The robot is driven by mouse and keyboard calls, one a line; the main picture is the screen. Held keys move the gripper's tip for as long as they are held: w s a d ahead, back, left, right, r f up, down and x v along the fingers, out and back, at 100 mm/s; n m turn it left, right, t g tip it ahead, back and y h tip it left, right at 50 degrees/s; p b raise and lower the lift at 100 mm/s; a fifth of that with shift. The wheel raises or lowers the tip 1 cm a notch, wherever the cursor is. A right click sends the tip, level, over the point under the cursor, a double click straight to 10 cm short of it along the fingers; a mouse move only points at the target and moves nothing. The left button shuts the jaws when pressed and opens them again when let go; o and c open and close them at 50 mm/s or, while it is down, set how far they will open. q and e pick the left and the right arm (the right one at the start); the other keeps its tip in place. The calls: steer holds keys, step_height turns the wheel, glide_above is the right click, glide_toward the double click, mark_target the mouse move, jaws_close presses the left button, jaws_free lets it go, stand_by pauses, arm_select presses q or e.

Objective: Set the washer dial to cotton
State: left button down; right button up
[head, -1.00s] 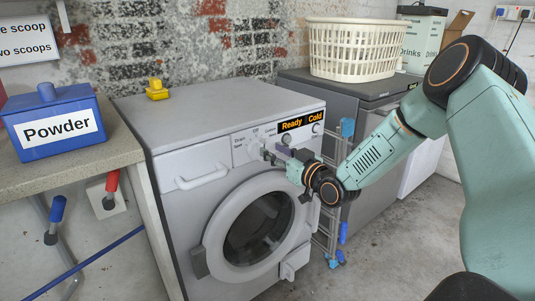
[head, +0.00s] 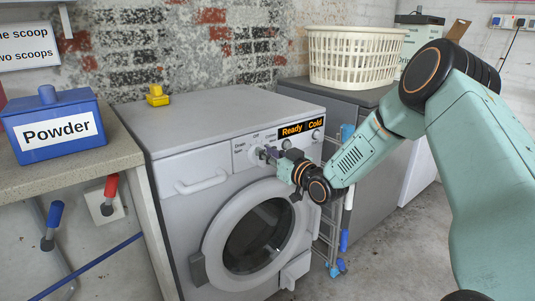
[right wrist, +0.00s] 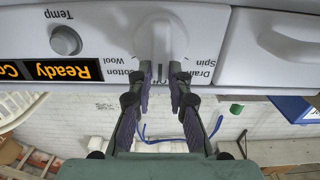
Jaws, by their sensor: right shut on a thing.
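The white washer (head: 225,110) stands in the middle of the head view, its round door closed. Its program dial (head: 253,154) is on the front panel and shows close up in the right wrist view (right wrist: 160,30), upside down. Labels around it read Drain, Spin, Off, Cotton and Wool. My right gripper (head: 264,154) is shut on the dial's raised grip, one finger on each side (right wrist: 160,80). The grip stands about vertical in the wrist view; the fingers partly hide the Off label, and I cannot tell a pointer mark. My left gripper is not in view.
The washer display (head: 303,127) reads Ready and Cold. A Temp knob (right wrist: 66,40) sits beside it. A yellow object (head: 157,96) is on the washer top. A blue Powder box (head: 55,128) stands on the left counter. A cream basket (head: 350,57) is on the grey appliance.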

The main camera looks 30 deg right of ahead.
jaws_close()
steer(key=shift+m, duration=0.3)
steer(key=shift+d+f+m+p, duration=0.1)
steer(key=shift+d+m+p, duration=0.1)
steer(key=shift+m, duration=0.65)
steer(key=shift+d+m+p, duration=0.15)
steer(key=shift+m+p, duration=0.1)
steer(key=shift+m, duration=0.65)
steer(key=shift+d+f+m+p, duration=0.1)
steer(key=shift+d+m+p, duration=0.1)
steer(key=shift+m, duration=0.65)
steer(key=o, duration=0.7)
jaws_free()
